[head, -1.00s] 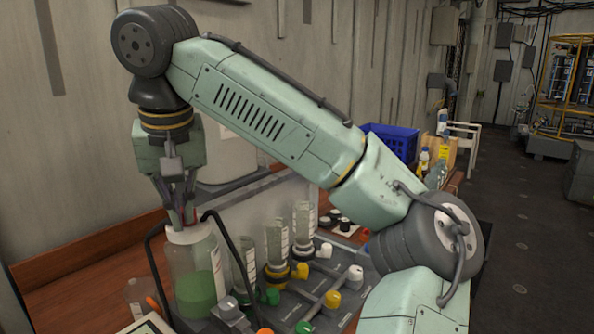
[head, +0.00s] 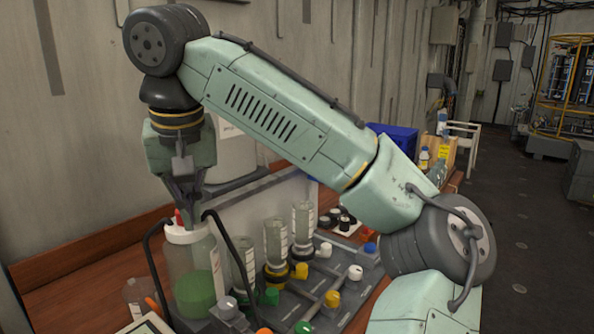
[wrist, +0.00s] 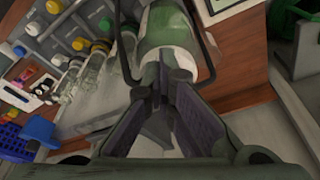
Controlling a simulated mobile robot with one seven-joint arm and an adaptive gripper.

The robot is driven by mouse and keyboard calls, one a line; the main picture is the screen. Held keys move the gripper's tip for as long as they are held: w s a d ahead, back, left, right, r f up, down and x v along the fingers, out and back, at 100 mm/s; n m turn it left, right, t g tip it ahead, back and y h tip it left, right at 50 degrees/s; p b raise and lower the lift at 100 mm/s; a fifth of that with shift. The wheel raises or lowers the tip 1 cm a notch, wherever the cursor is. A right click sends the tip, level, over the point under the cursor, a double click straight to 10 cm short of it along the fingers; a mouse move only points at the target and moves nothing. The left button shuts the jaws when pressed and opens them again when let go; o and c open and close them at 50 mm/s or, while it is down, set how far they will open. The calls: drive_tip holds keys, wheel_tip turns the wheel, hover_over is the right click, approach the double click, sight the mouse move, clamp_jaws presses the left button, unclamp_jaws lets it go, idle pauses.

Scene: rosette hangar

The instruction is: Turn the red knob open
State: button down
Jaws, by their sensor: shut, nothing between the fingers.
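The red knob (head: 178,217) shows as a small red piece on top of the white-lidded bottle (head: 194,277), which holds green liquid. My gripper (head: 190,224) points down at the lid, with its fingertips just right of the visible red part. I cannot tell whether they touch the knob. In the wrist view my gripper (wrist: 164,72) is shut and empty, its tips in front of the white lid (wrist: 181,66). The knob is not visible there, and the fingers cover part of the lid.
Black bars (head: 247,281) stand around the bottle. To the right is a grey panel with clear cylinders (head: 275,240) and yellow, green, white and blue knobs (head: 332,299). A blue crate (head: 395,138) stands farther back. The wall is close behind.

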drive_tip(key=shift+w+a+v, duration=0.1)
drive_tip(key=shift+w+v, duration=0.1)
drive_tip(key=shift+v, duration=0.75)
drive_tip(key=shift+w+a+v, duration=0.1)
drive_tip(key=shift+w+v, duration=0.1)
drive_tip(key=shift+v, duration=0.75)
drive_tip(key=shift+w+a+v, duration=0.1)
drive_tip(key=shift+w+v, duration=0.1)
drive_tip(key=shift+v, duration=0.75)
drive_tip(key=shift+r, duration=0.15)
